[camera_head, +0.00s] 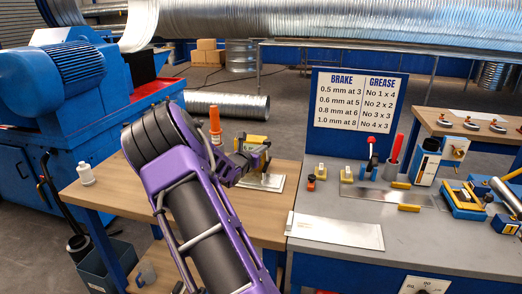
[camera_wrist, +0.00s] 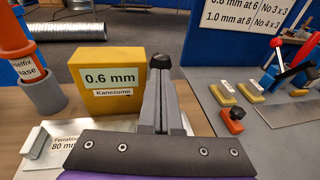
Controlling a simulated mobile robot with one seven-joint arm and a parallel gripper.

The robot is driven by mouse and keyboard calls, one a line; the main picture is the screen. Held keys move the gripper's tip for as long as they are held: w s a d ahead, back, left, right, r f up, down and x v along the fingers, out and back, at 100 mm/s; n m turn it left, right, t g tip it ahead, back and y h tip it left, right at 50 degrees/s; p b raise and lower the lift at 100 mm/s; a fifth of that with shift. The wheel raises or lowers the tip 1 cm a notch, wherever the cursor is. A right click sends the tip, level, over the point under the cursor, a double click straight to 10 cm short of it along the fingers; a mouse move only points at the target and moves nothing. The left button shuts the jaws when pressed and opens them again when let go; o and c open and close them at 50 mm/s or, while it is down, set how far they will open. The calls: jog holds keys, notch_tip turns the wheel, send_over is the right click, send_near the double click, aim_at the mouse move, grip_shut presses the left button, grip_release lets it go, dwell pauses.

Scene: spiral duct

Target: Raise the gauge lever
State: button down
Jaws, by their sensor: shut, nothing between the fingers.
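A yellow gauge block (camera_wrist: 108,84) labelled "0.6 mm Kanezumo" stands on the wooden bench, just left of my gripper in the wrist view. Its yellow body shows partly behind my gripper in the head view (camera_head: 256,139). A black knob (camera_wrist: 159,61), which looks like the end of the gauge lever, shows just beyond my fingertips. Most of the lever is hidden behind the fingers. My gripper (camera_wrist: 158,85) is shut and empty, close beside the block's right side. I cannot tell whether it touches the lever. In the head view my gripper (camera_head: 257,160) is above a pale metal plate (camera_head: 272,183).
An orange grease tube stands in a grey holder (camera_wrist: 44,93) left of the gauge. The grey bench (camera_head: 410,235) at right carries a metal sheet (camera_head: 334,231), yellow blocks and a red-knobbed lever (camera_head: 371,150). A sign board (camera_head: 358,102) stands behind. A white bottle (camera_head: 85,174) is at left.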

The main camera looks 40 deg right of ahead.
jog(key=shift+w+d+r+y+p, duration=0.15)
jog(key=shift+d+r+y+p, duration=0.1)
jog(key=shift+r+y+p, duration=0.1)
jog(key=shift+w+d+r+g+p, duration=0.15)
jog(key=shift+d+r+g+p, duration=0.05)
jog(key=shift+r+g+p, duration=0.15)
jog(key=w+d+r, duration=0.2)
jog(key=w+d, duration=0.5)
jog(key=d, duration=0.1)
jog(key=shift+d+r+p, duration=0.15)
jog(key=shift+r+p, duration=0.05)
jog(key=shift+p, duration=0.15)
dwell(1.2)
jog(key=s+a+r+p, duration=0.1)
jog(key=s+a+r, duration=0.3)
jog(key=a+r, duration=0.5)
jog(key=shift+s+a+p, duration=0.2)
jog(key=shift+a+p, duration=0.1)
dwell(0.3)
